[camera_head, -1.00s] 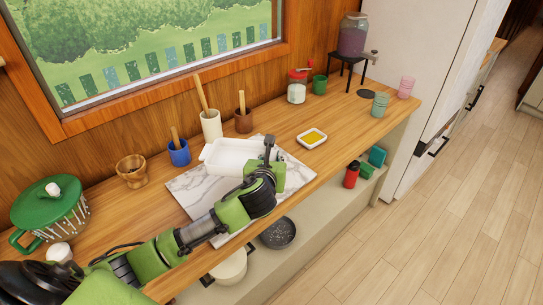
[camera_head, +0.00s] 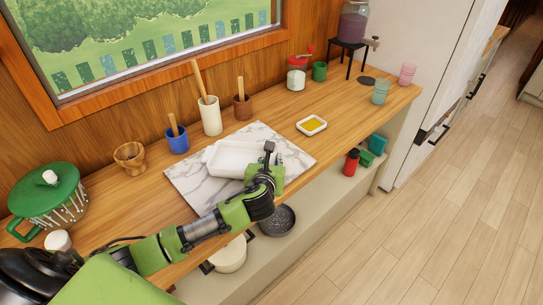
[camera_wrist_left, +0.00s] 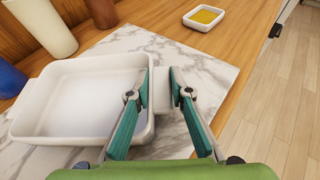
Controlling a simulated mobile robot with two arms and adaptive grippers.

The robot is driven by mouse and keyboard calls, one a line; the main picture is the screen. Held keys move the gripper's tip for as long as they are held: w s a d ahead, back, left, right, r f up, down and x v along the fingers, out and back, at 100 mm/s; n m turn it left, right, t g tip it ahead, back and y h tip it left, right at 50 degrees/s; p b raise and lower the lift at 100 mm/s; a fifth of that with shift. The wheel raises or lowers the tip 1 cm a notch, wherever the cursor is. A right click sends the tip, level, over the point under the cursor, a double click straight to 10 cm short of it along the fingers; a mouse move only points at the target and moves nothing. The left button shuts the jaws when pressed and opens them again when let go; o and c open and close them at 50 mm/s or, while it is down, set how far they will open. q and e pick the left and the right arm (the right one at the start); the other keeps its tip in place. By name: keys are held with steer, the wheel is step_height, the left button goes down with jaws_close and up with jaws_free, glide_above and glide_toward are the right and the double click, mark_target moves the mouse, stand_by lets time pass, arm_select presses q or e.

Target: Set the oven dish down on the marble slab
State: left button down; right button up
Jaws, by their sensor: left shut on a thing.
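The white rectangular oven dish (camera_head: 232,158) is over the middle of the grey-veined marble slab (camera_head: 187,183). It looks level and empty, and it is on the slab or very close above it; I cannot tell which. My left gripper (camera_head: 268,166) is at the dish's right end. In the left wrist view the fingers (camera_wrist_left: 162,88) are shut on the end handle of the dish (camera_wrist_left: 88,66). The slab (camera_wrist_left: 205,68) shows behind and to the right of the dish there. My arm hides part of the slab's front. My right gripper is not in view.
Behind the slab stand a blue cup (camera_head: 177,139), a white vase (camera_head: 210,115) and a brown cup (camera_head: 243,107) with wooden utensils. A small yellow-filled dish (camera_head: 311,125) sits to the right. A green pot (camera_head: 49,200) and a wooden mortar (camera_head: 131,158) are left.

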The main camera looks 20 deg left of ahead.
arm_select(q)
steer(key=shift+r, duration=0.1)
stand_by(0.3)
steer(key=shift+f, duration=0.2)
steer(key=c, duration=1.8)
jaws_free()
steer(key=shift+o, duration=0.2)
steer(key=shift+f, duration=0.2)
steer(key=shift+r, duration=0.1)
steer(key=c, duration=0.4)
steer(key=shift+r, duration=0.1)
